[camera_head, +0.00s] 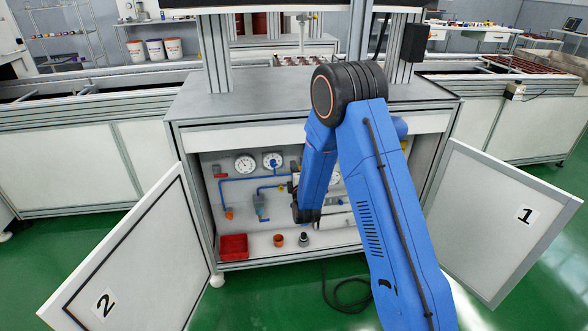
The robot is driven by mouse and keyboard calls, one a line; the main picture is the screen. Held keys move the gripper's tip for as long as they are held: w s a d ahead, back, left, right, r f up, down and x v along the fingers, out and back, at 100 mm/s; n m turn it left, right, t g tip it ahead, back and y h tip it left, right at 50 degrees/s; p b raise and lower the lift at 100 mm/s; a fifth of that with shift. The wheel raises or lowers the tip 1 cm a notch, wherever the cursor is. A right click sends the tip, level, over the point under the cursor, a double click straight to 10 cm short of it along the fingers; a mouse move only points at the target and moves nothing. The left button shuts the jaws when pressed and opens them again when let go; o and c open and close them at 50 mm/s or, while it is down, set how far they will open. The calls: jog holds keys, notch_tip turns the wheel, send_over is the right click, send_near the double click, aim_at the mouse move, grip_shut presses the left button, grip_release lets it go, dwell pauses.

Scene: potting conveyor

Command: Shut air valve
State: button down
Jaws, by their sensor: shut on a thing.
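The air panel (245,205) is inside the open cabinet, with blue pipes, round gauges and small valves. My blue arm reaches down in front of it and hides its middle and right. My gripper (292,186) is small and dark at the panel, left of my forearm and partly covered by it. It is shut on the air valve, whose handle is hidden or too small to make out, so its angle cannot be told. A small yellow part (281,188) shows just left of my gripper on the pipe line.
The cabinet doors stand open, marked 2 (130,260) at left and 1 (500,220) at right. A red bin (233,247), an orange cup (278,240) and a dark fitting (304,240) stand on the cabinet floor. A black cable (345,303) lies on the green floor.

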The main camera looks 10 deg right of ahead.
jog(key=shift+f, duration=0.1)
dwell(0.3)
jog(key=c, duration=1.8)
grip_release()
jog(key=shift+s, duration=0.2)
